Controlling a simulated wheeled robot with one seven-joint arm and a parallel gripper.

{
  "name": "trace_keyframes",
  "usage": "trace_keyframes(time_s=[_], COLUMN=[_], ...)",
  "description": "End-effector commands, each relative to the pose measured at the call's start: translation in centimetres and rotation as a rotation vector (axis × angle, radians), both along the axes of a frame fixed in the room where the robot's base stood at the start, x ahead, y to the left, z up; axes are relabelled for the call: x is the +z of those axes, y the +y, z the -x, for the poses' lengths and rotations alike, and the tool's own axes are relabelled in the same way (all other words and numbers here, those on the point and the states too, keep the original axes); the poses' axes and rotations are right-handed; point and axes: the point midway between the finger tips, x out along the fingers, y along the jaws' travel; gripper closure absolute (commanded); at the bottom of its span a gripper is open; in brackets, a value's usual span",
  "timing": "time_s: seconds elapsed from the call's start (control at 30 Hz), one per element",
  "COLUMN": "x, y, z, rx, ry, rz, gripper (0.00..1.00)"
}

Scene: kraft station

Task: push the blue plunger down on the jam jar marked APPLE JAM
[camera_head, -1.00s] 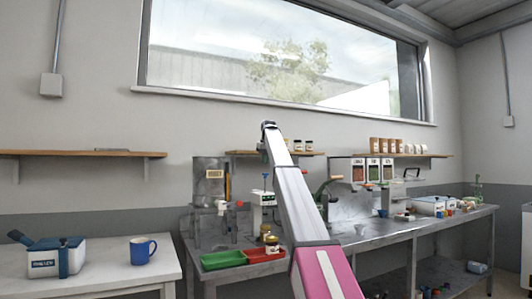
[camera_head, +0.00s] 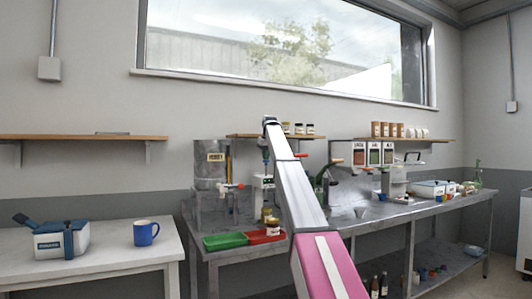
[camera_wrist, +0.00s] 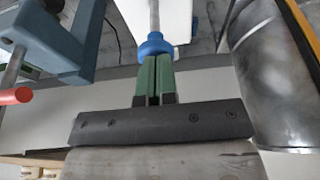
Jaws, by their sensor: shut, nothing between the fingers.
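A blue plunger knob (camera_wrist: 154,45) on a thin metal rod shows in the wrist view, in front of a white body. In the head view the blue plunger (camera_head: 265,155) stands on a white dispenser (camera_head: 262,188) at the workbench's back, left of my arm. My gripper (camera_wrist: 152,62) is shut and empty, its green fingertips at the knob. I cannot tell whether they touch it. In the head view my gripper is hidden or too small to make out. Two small jars, one gold-lidded (camera_head: 266,214) and one labelled (camera_head: 273,227), stand near the dispenser. Their labels are unreadable.
A metal honey tank (camera_head: 211,165) stands left of the dispenser and fills the wrist view's right side (camera_wrist: 275,80). A blue fixture (camera_wrist: 48,40) with a red-ended lever (camera_wrist: 15,97) is close at left there. Green (camera_head: 224,241) and red (camera_head: 264,236) trays lie in front.

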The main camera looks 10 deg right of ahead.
Motion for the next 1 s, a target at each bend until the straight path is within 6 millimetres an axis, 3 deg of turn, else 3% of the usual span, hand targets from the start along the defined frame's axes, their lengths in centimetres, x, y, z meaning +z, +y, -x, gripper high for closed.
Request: trace_keyframes(time_s=[0.1,0.3,1.0], x=[-3.1,-5.7,-6.3], y=[0.0,0.0,0.0], z=[0.3,0.1,0.7], rx=[0.0,0.0,-0.001], ry=[0.003,0.006,0.013], rz=[0.0,0.001,0.002], gripper=[1.0,1.0,1.0])
